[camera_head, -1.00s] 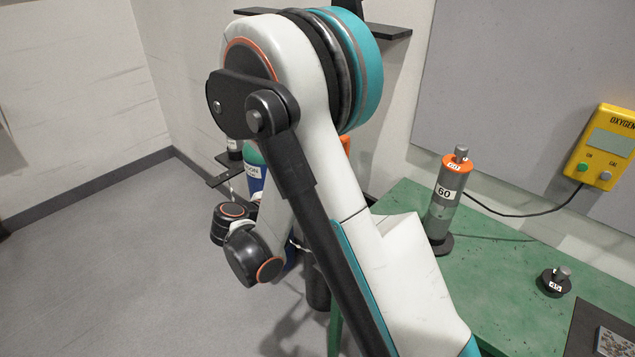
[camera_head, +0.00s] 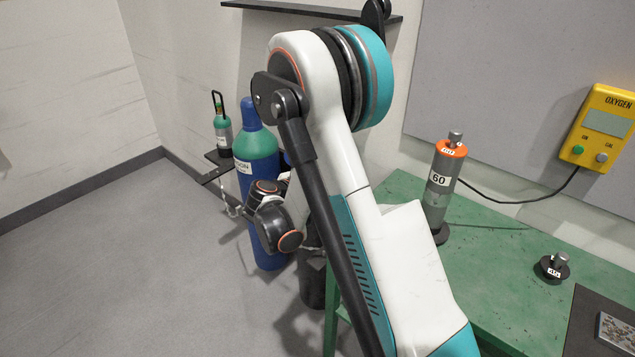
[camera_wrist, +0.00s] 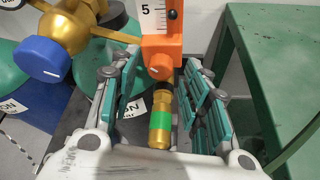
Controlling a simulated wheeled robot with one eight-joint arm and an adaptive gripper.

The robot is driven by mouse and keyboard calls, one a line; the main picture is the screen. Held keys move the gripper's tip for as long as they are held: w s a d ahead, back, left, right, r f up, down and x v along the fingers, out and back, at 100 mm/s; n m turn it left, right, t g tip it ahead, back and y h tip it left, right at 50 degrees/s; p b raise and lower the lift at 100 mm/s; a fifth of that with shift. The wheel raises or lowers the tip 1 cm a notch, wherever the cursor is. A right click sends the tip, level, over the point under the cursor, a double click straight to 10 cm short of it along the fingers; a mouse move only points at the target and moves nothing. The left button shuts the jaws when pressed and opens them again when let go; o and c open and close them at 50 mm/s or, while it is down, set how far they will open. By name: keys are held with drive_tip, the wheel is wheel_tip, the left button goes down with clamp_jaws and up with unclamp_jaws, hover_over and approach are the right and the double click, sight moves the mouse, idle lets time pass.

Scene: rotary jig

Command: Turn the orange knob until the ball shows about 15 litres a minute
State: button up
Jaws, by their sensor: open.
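In the wrist view, the orange flowmeter body (camera_wrist: 160,48) is at top centre. Its round orange knob (camera_wrist: 159,68) faces me low on the body. A white scale (camera_wrist: 149,14) marked 5 rises above it and is cut off by the top edge. I see no ball. My gripper (camera_wrist: 161,64) is open, with its fingers left and right of the knob and a visible gap on each side. A brass fitting with a green band (camera_wrist: 160,122) hangs below, between the fingers. In the head view my arm hides the flowmeter and my fingers.
A blue knob (camera_wrist: 43,59) on brass fittings is at upper left. A green table (camera_wrist: 285,75) edge runs close on the right. In the head view, a blue-green cylinder (camera_head: 257,160) stands behind my wrist. The grey floor (camera_head: 120,270) at left is clear.

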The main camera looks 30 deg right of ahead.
clamp_jaws()
drive_tip(key=shift+n, duration=0.3)
drive_tip(key=shift+w+a+n+g+h+b, duration=0.1)
drive_tip(key=shift+n+g+h+b, duration=0.1)
drive_tip(key=shift+n+g, duration=0.35)
drive_tip(key=shift+w+n+g+h+b, duration=0.1)
drive_tip(key=shift+n+g+h, duration=0.1)
drive_tip(key=shift+n+g, duration=0.35)
drive_tip(key=shift+w+n+g+h+b, duration=0.15)
drive_tip(key=shift+n+g+h+b, duration=0.3)
drive_tip(key=shift+n+g, duration=0.85)
drive_tip(key=shift+n+t, duration=0.3)
drive_tip(key=shift+n, duration=0.2)
